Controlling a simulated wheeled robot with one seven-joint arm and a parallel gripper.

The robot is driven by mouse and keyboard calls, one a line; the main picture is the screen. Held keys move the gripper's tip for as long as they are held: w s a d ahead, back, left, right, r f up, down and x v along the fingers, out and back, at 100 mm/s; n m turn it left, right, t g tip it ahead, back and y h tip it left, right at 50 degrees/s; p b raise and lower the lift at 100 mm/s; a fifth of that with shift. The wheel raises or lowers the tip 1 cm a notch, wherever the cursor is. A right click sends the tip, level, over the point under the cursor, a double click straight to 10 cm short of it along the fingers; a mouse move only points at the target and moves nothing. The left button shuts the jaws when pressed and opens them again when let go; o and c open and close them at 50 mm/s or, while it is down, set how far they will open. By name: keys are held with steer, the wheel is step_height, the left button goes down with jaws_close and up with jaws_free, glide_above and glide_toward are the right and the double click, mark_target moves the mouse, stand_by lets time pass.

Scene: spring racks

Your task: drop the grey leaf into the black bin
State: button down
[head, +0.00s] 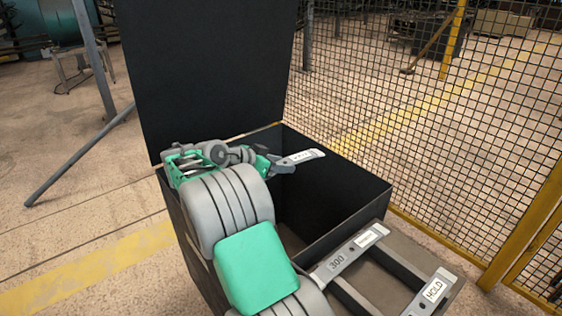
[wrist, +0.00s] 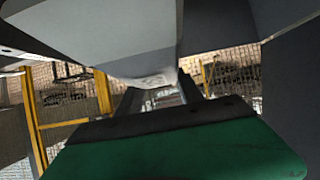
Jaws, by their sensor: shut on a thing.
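The grey leaf (head: 301,157) is a short flat strip with a small white label, seen in the head view. My gripper (head: 283,163) is shut on one end of it and holds it over the open black bin (head: 345,180). The leaf's free end points to the right and sits inside the outline of the bin's opening. In the wrist view a large pale grey surface fills the upper middle, close to the camera; I cannot tell for sure that it is the leaf. The bin's floor is mostly hidden by its walls and my arm.
A tall black panel (head: 205,60) rises at the bin's back left. A rack with labelled grey strips (head: 345,252) stands at front right, close to the bin. A yellow-framed mesh fence (head: 430,110) runs behind and to the right.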

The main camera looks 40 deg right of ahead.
step_height(320, 180, down, 14)
steer(key=b, duration=0.9)
steer(key=shift+f, duration=0.25)
steer(key=c, duration=1.1)
jaws_free()
steer(key=o, duration=0.4)
steer(key=p+v, duration=0.1)
steer(key=v, duration=0.6)
steer(key=shift+a+r+p, duration=0.1)
steer(key=shift+a+p, duration=0.2)
steer(key=shift+a, duration=0.1)
